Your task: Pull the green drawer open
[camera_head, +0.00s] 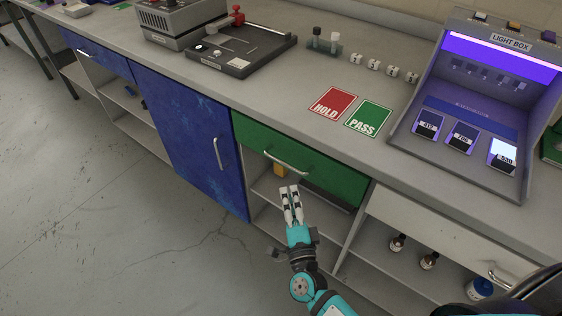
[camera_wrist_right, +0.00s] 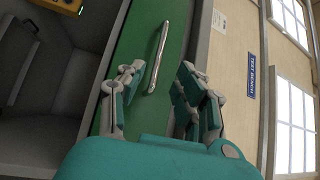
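The green drawer (camera_head: 325,172) is under the bench top, and its front looks flush with the bench. Its silver bar handle (camera_head: 286,162) is on the front. In the right wrist view the green front (camera_wrist_right: 139,38) fills the middle, with the handle (camera_wrist_right: 158,56) running lengthwise. My right gripper (camera_head: 290,190) is just below and in front of the handle in the head view. In the wrist view my right gripper (camera_wrist_right: 160,78) is open, its fingers apart with the handle's near end between and ahead of them. It does not appear to touch the handle. My left gripper is not in view.
A blue cabinet door (camera_head: 185,135) is left of the drawer, and a white drawer (camera_head: 445,235) is to the right. Open shelves below hold several bottles (camera_head: 428,261). HOLD (camera_head: 333,102) and PASS (camera_head: 368,118) cards and a light box (camera_head: 480,105) are on the bench. The floor (camera_head: 90,210) is clear.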

